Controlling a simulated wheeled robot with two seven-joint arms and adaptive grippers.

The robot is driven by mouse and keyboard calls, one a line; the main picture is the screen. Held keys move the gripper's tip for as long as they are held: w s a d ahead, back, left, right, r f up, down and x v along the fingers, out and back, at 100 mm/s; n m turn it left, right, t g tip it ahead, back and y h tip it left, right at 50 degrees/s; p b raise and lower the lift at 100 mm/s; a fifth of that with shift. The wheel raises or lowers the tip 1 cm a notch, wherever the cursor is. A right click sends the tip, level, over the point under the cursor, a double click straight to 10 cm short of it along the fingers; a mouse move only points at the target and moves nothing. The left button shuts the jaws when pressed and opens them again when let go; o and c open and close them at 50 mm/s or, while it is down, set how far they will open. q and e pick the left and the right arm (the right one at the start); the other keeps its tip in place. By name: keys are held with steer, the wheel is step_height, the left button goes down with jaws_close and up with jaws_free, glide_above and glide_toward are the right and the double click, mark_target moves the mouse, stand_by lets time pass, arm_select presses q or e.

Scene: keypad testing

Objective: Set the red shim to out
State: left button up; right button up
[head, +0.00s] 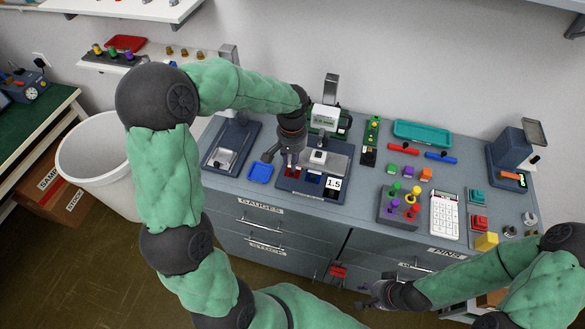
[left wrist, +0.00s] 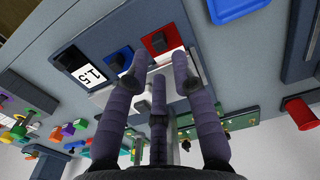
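The red shim (left wrist: 160,40) is a red panel with a black knob, at the front of the test fixture (head: 283,184). In the head view it is a small red patch (head: 290,172), partly hidden by my left gripper (head: 291,158). A blue shim (left wrist: 118,58) and a dark one (left wrist: 71,57) sit beside it, near a white label reading 1.5 (head: 333,183). My left gripper (left wrist: 160,78) is open and empty, its fingers apart, close over the red shim. Contact cannot be told. My right gripper (head: 374,293) appears open and empty, low in front of the bench.
A blue tray (head: 260,173) lies left of the fixture, beside a grey gauge unit (head: 232,145). To the right are a knob panel (head: 390,215), a white calculator-like keypad (head: 444,214) and coloured blocks. A teal tray (head: 422,132) lies at the back.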

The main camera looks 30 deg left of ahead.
arm_select(q)
steer(key=shift+f+b, duration=0.4)
steer(key=shift+f, duration=1.9)
jaws_close()
